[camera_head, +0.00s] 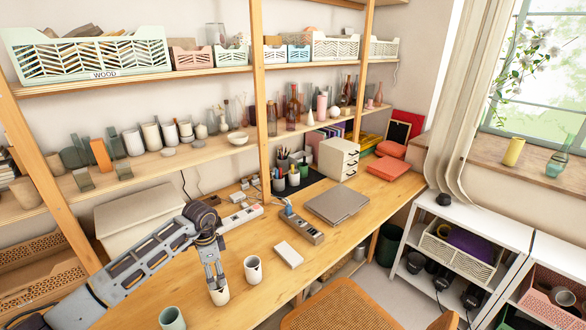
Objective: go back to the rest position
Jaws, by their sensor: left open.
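My left arm comes in from the left over the wooden desk. Its gripper (215,283) points down, open, at a white cup (219,296) on the desk. The fingertips overlap the cup's rim in the picture; I cannot tell whether they touch it. A second white cup (253,270) with a dark inside stands just right of the gripper. A pale green cup (172,319) stands at the front edge of the picture. My right gripper is not in view.
A white box (288,255) and a grey organizer (300,228) lie right of the cups. A closed laptop (337,204) lies farther back. A wicker chair (340,308) stands at the desk's front. Shelves (150,165) with vases and cups rise behind.

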